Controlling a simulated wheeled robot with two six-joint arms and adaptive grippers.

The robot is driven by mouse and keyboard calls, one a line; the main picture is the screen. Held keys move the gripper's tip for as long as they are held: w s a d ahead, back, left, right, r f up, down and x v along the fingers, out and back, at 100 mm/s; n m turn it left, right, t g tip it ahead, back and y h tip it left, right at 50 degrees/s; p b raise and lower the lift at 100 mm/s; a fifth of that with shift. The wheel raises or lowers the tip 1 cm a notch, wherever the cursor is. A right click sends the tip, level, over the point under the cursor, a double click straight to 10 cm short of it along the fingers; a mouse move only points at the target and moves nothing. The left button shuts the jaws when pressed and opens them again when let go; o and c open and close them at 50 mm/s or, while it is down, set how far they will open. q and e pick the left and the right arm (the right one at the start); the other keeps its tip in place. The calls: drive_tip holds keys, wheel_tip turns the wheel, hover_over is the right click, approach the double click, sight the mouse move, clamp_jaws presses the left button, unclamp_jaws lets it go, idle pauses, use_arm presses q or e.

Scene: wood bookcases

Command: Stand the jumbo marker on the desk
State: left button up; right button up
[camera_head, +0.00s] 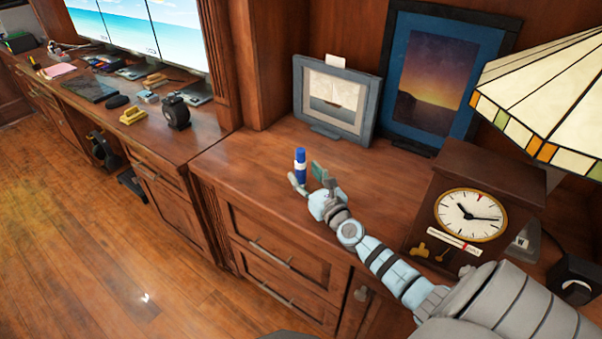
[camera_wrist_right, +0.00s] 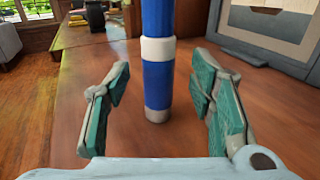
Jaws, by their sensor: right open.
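The jumbo marker (camera_head: 300,166) is blue with a white band and a grey end, and it stands upright on the wooden desk (camera_head: 237,167). My right gripper (camera_head: 307,176) is open beside it in the head view. In the right wrist view the marker (camera_wrist_right: 157,75) stands between the two spread green-padded fingers of the gripper (camera_wrist_right: 157,103), a little beyond them, with clear space on both sides. Its lower end appears to rest on the desk (camera_wrist_right: 270,110), and its top is cut off by the frame. My left gripper is not in view.
Two picture frames, a grey one (camera_head: 333,98) and a dark blue one (camera_head: 440,80), stand behind the marker. A wooden clock (camera_head: 470,215) and a stained-glass lamp shade (camera_head: 550,90) stand at right. The desk left of the marker is clear.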

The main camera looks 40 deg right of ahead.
sight(303, 172)
drive_tip(key=w, duration=0.3)
drive_tip(key=shift+w+d+b, duration=0.1)
drive_tip(key=shift+d+b, duration=0.1)
drive_tip(key=shift+b, duration=0.2)
drive_tip(key=shift+r, duration=0.1)
clamp_jaws()
